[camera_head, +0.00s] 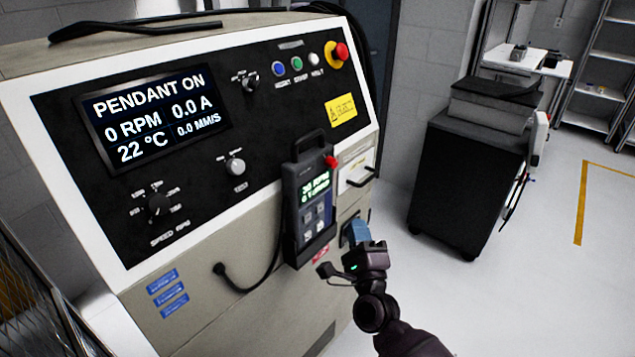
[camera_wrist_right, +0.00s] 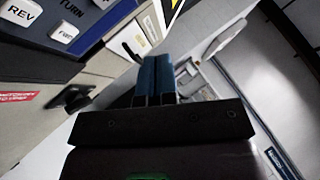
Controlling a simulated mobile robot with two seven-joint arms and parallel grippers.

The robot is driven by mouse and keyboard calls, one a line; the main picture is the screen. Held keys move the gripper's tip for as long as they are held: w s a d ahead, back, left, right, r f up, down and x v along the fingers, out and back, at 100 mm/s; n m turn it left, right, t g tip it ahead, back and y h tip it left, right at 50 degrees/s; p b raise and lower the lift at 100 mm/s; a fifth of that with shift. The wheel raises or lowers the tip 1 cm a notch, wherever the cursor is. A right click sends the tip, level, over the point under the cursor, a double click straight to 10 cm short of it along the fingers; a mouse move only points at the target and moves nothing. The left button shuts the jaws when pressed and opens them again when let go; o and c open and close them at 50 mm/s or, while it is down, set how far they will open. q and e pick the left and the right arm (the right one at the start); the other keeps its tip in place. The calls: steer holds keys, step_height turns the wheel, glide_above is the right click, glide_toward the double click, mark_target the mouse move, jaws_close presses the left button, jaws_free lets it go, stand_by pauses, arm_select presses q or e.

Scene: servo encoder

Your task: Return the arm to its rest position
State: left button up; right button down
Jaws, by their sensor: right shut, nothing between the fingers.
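My right gripper (camera_head: 357,232) is in front of the lower right part of the control cabinet (camera_head: 215,270), just right of the pendant. In the right wrist view its two blue fingers (camera_wrist_right: 157,78) are together with nothing between them. The dark pendant (camera_head: 308,200) with a lit screen hangs upright on the cabinet front. Its lower keys, marked REV and TURN, show at the top left of the right wrist view (camera_wrist_right: 65,30). My right arm comes in from the bottom of the head view. My left gripper is not in view.
The cabinet display (camera_head: 155,115) reads PENDANT ON, 0 RPM. A red emergency button (camera_head: 341,51) is at the panel's top right. A black cable (camera_head: 245,288) loops below the pendant. A black cart (camera_head: 465,180) stands at the right. The floor (camera_head: 540,270) right of my arm is clear.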

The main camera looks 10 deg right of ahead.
steer(key=s+d+f+n+g, duration=0.4)
steer(key=s+f+n+g, duration=0.1)
steer(key=s+f+n, duration=0.5)
steer(key=s+d+f+n+g, duration=0.4)
steer(key=s+f+n+g, duration=0.2)
steer(key=s+f+n, duration=0.4)
steer(key=s+n, duration=0.3)
steer(key=s, duration=0.1)
steer(key=shift+d+f+y, duration=0.15)
steer(key=shift+d+y, duration=0.15)
